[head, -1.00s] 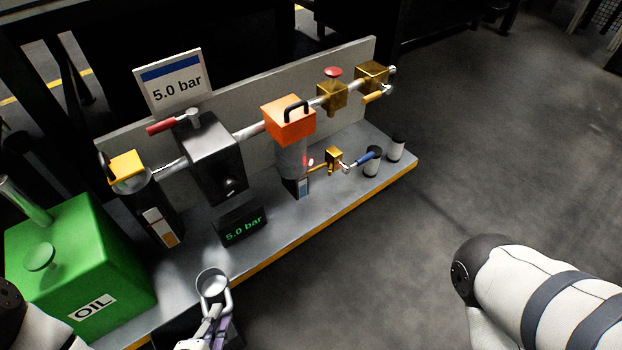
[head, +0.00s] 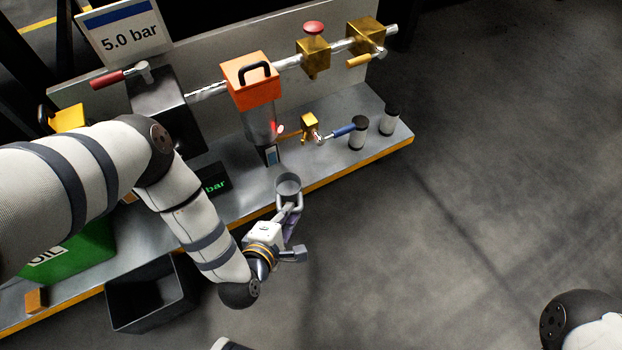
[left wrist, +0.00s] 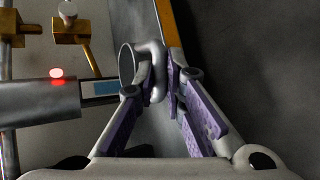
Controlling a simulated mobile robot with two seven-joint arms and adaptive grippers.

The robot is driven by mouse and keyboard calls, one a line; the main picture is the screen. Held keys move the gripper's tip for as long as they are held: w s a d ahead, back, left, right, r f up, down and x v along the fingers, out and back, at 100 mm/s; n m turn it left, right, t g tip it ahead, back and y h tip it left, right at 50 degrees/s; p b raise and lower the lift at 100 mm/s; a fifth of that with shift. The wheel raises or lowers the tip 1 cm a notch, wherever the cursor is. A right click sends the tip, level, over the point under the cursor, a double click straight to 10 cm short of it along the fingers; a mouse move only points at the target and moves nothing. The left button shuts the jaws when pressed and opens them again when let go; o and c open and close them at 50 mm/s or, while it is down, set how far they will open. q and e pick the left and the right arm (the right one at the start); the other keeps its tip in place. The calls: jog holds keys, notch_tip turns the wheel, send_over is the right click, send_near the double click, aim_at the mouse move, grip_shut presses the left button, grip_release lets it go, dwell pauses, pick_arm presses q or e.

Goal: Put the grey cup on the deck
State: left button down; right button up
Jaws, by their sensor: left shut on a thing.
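The grey cup (head: 288,186) is a small open-topped cup with a handle. My left gripper (head: 291,207) is shut on it, and in the head view the cup overlaps the front edge of the deck (head: 328,161). I cannot tell whether it touches the deck. In the left wrist view the cup (left wrist: 127,66) is left of the fingertips (left wrist: 163,86), with its handle between them. The deck is a long grey shelf with an orange front edge.
A black bin (head: 146,292) is below the deck's front edge. Open floor lies to the right.

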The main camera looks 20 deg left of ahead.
aim_at(301, 182)
pick_arm(q)
jog(key=w, duration=0.3)
jog(key=w+b, duration=0.1)
jog(key=w, duration=0.2)
jog(key=w+b, duration=0.1)
jog(key=w, duration=0.2)
jog(key=shift+w+a, duration=0.25)
jog(key=shift+a, duration=0.05)
jog(key=f+b, duration=0.2)
jog(key=f, duration=0.1)
jog(key=shift+w+f, duration=0.1)
jog(key=shift+w, duration=0.2)
jog(key=shift+f+b, duration=0.35)
jog(key=shift+f, duration=0.05)
jog(key=c, duration=1.9)
grip_release()
jog(key=shift+c, duration=0.2)
jog(key=shift+r, duration=0.1)
pick_arm(e)
jog(key=f, duration=0.1)
jog(key=s+f+g, duration=0.1)
jog(key=f, duration=0.1)
jog(key=shift+s+f, duration=0.15)
jog(key=shift+f, duration=0.1)
